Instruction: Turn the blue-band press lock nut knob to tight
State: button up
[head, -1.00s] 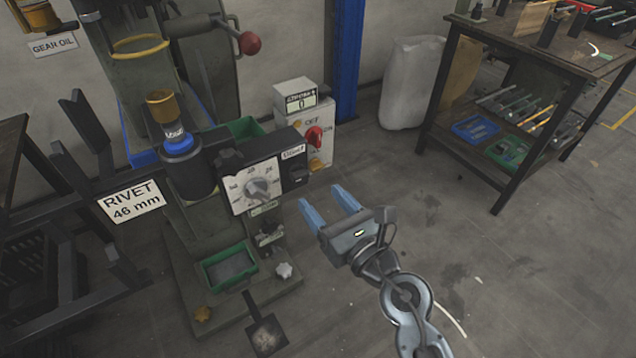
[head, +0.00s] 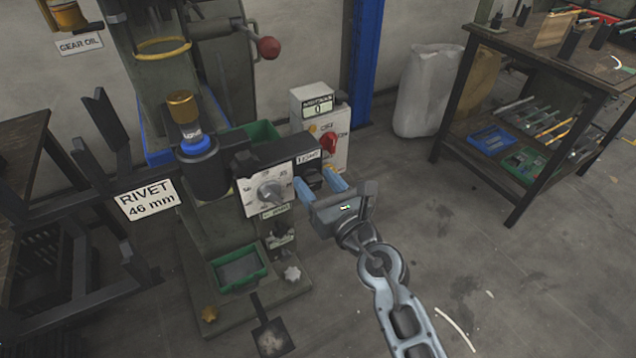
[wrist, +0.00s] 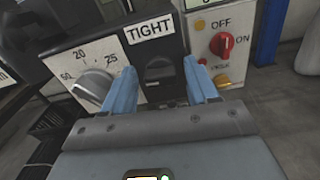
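The blue-band press (head: 215,235) is a green machine with a blue ring (head: 196,145) around its black cylinder. Its black lock nut knob (wrist: 158,72) sits on a dark block under the TIGHT label (wrist: 150,32). In the head view the knob (head: 312,178) is partly covered by my gripper (head: 317,182). My gripper is open, and in the wrist view its blue fingers (wrist: 160,80) appear on either side of the knob. I cannot tell whether the fingers touch it or how deep they reach. The knob's turned position is not clear.
A grey dial (head: 270,191) on a white scale is left of the knob. A box with a red OFF/ON switch (head: 328,143) stands close behind on the right. A RIVET 46 mm sign (head: 147,200) is at left. A workbench (head: 520,130) stands at far right; floor between is clear.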

jog(key=c, duration=0.9)
jog(key=shift+m, duration=0.3)
jog(key=m+p, duration=0.2)
jog(key=shift+d+r+m, duration=0.1)
jog(key=shift+r+m, duration=0.05)
jog(key=shift+m, duration=0.15)
jog(key=m+p, duration=0.2)
jog(key=m, duration=0.3)
jog(key=shift+p, duration=0.35)
jog(key=m+p, duration=0.1)
jog(key=m, duration=0.1)
jog(key=m+p, duration=0.1)
jog(key=m, duration=0.2)
jog(key=shift+w+d+f, duration=0.1)
jog(key=shift+f, duration=0.1)
jog(key=shift+f+m+p, duration=0.15)
jog(key=shift+m+p, duration=0.55)
jog(key=shift+m, duration=1.2)
jog(key=shift+f, duration=0.1)
